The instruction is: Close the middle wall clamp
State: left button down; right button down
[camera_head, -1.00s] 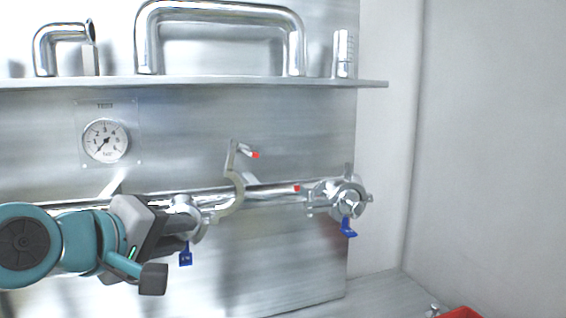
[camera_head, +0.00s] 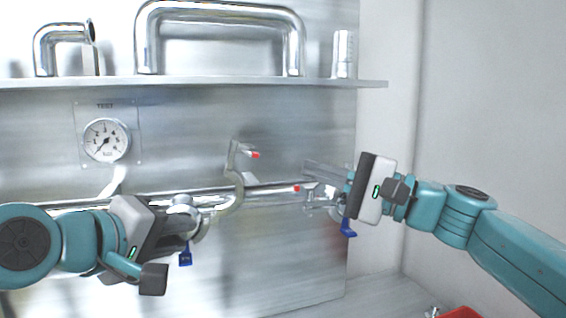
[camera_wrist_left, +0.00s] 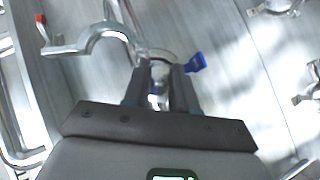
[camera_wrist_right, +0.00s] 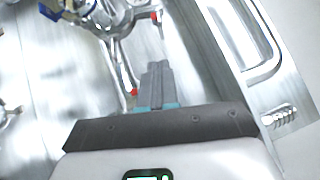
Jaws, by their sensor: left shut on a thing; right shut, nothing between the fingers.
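The middle wall clamp (camera_head: 237,190) stands open on the horizontal pipe, its curved jaw swung upward and a red tip (camera_head: 255,155) at its upper end. A second red tip (camera_head: 297,188) shows to its right. Its curved jaw also shows in the left wrist view (camera_wrist_left: 100,34). My left gripper (camera_head: 188,222) is shut on a metal pipe fitting (camera_wrist_left: 157,86) left of the clamp, beside a blue handle (camera_wrist_left: 195,62). My right gripper (camera_head: 318,172) is shut and empty, to the right of the clamp. Its closed fingertips (camera_wrist_right: 157,68) are near a red tip (camera_wrist_right: 134,92).
A blue-handled valve (camera_head: 348,227) is partly hidden behind my right gripper. A shelf (camera_head: 230,82) with metal pipes crosses above, and a gauge (camera_head: 106,140) hangs at the left. A red object (camera_head: 460,312) is at the lower right.

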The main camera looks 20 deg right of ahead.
aim_at(254, 151)
jog(key=a, duration=0.2)
jog(key=w+a+r, duration=0.1)
jog(key=a, duration=0.2)
jog(key=shift+w+a+r, duration=0.25)
jog(key=shift+w+a, duration=0.1)
jog(key=shift+a+r+n+g, duration=0.5)
jog(key=shift+a+g, duration=0.05)
jog(key=shift+g, duration=0.05)
jog(key=a+n+g+h, duration=0.2)
jog(key=a+n+h, duration=0.2)
jog(key=a, duration=1.5)
jog(key=shift+a+f+g, duration=0.15)
jog(key=shift+a+g, duration=0.1)
jog(key=shift+g, duration=0.05)
jog(key=shift+s, duration=0.1)
